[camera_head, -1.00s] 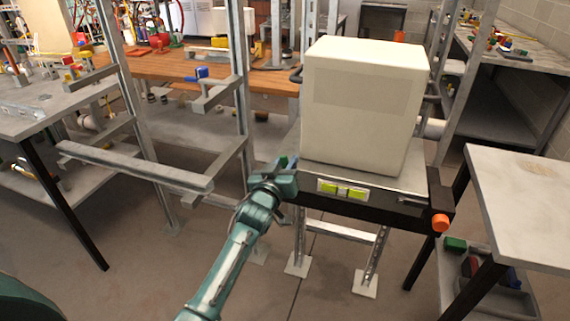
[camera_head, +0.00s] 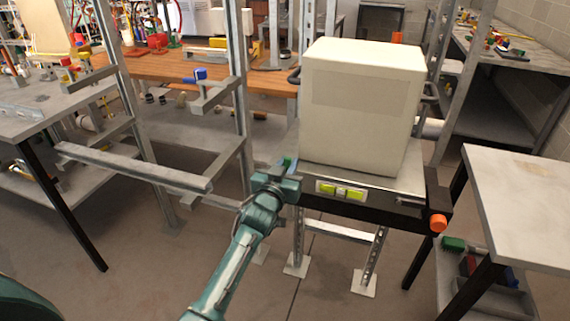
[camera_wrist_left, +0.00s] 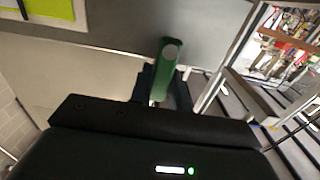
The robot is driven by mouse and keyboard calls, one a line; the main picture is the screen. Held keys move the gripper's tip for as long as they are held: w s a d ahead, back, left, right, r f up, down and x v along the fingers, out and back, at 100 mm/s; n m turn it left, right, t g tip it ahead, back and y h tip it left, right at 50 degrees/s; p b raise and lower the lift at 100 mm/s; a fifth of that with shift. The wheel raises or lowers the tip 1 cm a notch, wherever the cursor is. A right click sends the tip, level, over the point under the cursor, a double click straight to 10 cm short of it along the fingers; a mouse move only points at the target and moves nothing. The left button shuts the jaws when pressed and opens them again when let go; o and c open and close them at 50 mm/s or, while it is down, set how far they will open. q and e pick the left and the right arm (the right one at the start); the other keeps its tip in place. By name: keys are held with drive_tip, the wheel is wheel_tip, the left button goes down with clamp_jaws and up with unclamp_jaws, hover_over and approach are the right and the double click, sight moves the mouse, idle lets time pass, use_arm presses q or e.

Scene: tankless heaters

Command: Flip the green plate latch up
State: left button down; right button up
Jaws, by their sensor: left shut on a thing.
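The green plate latch (camera_wrist_left: 166,70) stands out between the fingers of my left gripper (camera_wrist_left: 158,95) in the left wrist view. In the head view a small green part of the latch (camera_head: 287,162) shows above my left gripper (camera_head: 278,180), at the left front corner of the black-edged stand. The left gripper is shut on the latch. The fingers partly hide the latch's lower end. My right gripper is not in view.
A large cream box (camera_head: 362,105) sits on the stand (camera_head: 400,203). The front edge carries yellow-green labels (camera_head: 340,190) and an orange knob (camera_head: 438,223). A grey metal rail (camera_head: 135,166) lies left of my arm. A pale table (camera_head: 525,200) stands at right.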

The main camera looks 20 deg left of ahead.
use_arm(q)
drive_tip(key=c, duration=1.6)
unclamp_jaws()
drive_tip(key=s, duration=1.3)
drive_tip(key=shift+a, duration=0.2)
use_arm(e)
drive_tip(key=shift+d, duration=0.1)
